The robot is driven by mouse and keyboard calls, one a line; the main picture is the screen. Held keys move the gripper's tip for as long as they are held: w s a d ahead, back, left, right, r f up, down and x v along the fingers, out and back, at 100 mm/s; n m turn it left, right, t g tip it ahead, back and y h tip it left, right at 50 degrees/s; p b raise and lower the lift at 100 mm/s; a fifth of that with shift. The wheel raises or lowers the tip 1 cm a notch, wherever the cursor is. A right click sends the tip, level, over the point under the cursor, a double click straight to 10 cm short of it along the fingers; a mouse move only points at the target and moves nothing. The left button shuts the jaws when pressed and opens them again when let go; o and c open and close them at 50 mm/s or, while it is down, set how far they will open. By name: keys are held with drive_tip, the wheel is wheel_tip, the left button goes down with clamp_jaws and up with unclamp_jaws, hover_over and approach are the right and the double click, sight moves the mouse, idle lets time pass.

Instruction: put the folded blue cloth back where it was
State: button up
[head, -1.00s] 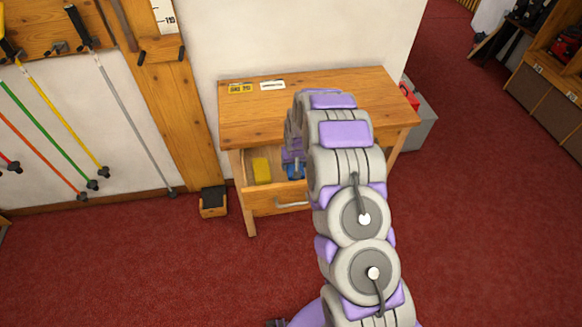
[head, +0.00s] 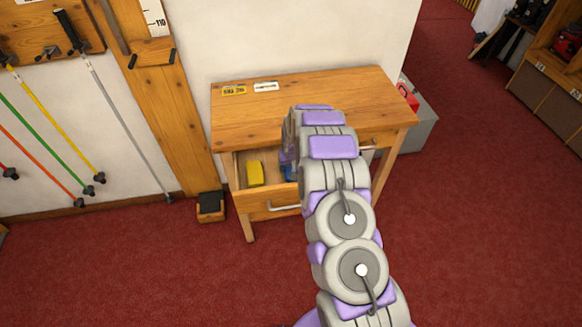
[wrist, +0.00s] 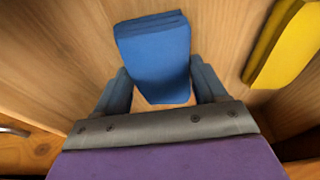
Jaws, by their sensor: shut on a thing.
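The folded blue cloth (wrist: 155,58) is held between the two fingers of my gripper (wrist: 161,88) in the wrist view. It is inside the open drawer (head: 262,203) of the wooden bench, over the drawer's wooden floor. I cannot tell whether it touches that floor. In the head view only a small part of the blue cloth (head: 287,173) shows, and my arm hides most of the gripper.
A yellow block-like thing (head: 255,173) lies in the drawer to the left of the cloth in the head view; it also shows at the right in the wrist view (wrist: 284,42). The bench top (head: 245,115) is mostly clear, with two small labels.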

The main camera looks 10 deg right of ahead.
drive_tip(key=o, duration=0.8)
drive_tip(key=shift+a, duration=0.25)
drive_tip(key=o, duration=0.4)
drive_tip(key=shift+a, duration=0.65)
drive_tip(key=shift+d, duration=0.5)
drive_tip(key=shift+d+r, duration=0.15)
drive_tip(key=shift+r, duration=0.25)
drive_tip(key=p+v, duration=0.3)
drive_tip(key=v, duration=0.8)
drive_tip(key=s+a+r+g, duration=0.2)
drive_tip(key=s+r, duration=1.6)
drive_tip(key=s, duration=0.1)
drive_tip(key=s+r+g, duration=0.1)
drive_tip(key=s+r, duration=0.2)
drive_tip(key=s, duration=1.2)
drive_tip(key=s+d+r+g, duration=0.1)
drive_tip(key=s+r, duration=0.3)
drive_tip(key=s, duration=1.2)
drive_tip(key=shift+g, duration=0.4)
